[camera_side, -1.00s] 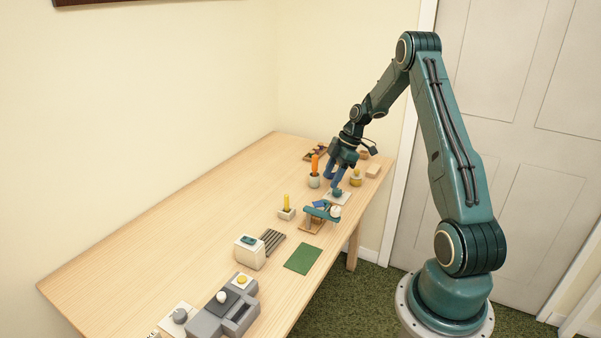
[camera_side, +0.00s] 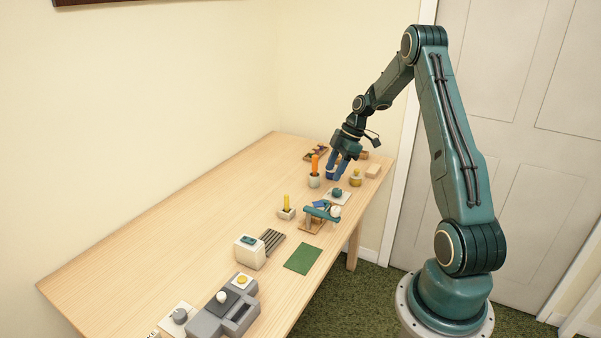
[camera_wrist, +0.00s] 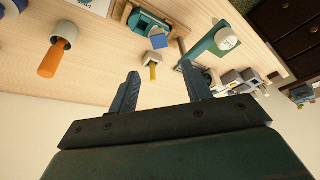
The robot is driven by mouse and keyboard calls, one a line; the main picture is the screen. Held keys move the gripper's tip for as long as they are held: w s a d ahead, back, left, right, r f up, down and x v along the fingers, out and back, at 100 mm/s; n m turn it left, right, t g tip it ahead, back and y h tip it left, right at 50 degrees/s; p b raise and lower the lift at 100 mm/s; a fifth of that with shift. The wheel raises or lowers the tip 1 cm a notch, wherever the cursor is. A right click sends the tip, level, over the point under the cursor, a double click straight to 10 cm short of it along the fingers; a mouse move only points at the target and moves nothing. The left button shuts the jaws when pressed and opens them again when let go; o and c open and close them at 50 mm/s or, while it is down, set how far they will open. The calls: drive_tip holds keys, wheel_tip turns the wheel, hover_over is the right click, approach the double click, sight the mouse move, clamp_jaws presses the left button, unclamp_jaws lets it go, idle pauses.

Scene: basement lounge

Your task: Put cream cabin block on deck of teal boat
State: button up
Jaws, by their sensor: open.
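My gripper (camera_side: 337,174) is open and empty, above the far end of the table near the orange stick. Its two fingers stand apart in the wrist view (camera_wrist: 164,88). A teal shape (camera_wrist: 150,22) sits in a wooden frame at the top of the wrist view, with a blue square at its edge; it may be the boat. A small teal object (camera_side: 337,193) rests on a white pad in the side view; I cannot tell what it is. A plain cream block (camera_side: 373,170) lies at the far right edge; I cannot tell if it is the cabin block.
An orange stick stands in a holder (camera_side: 314,182), and a yellow stick in another (camera_side: 286,214). A teal bar with a white disc (camera_wrist: 215,45) crosses near the frame. A white box (camera_side: 249,253), green mat (camera_side: 303,258) and grey unit (camera_side: 222,311) lie nearer. The table's left side is clear.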

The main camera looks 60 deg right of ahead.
drive_tip(key=s+a+r+m+h, duration=0.15)
drive_tip(key=a+r+m, duration=0.25)
drive_tip(key=a+r, duration=1.45)
drive_tip(key=s+a+r+m+t+h, duration=0.1)
drive_tip(key=s+a+m, duration=0.4)
drive_tip(key=s+a, duration=1)
drive_tip(key=s+r+t, duration=0.1)
drive_tip(key=s+r, duration=0.1)
drive_tip(key=shift+s+a, duration=0.15)
drive_tip(key=shift+s, duration=0.15)
drive_tip(key=shift+h, duration=0.25)
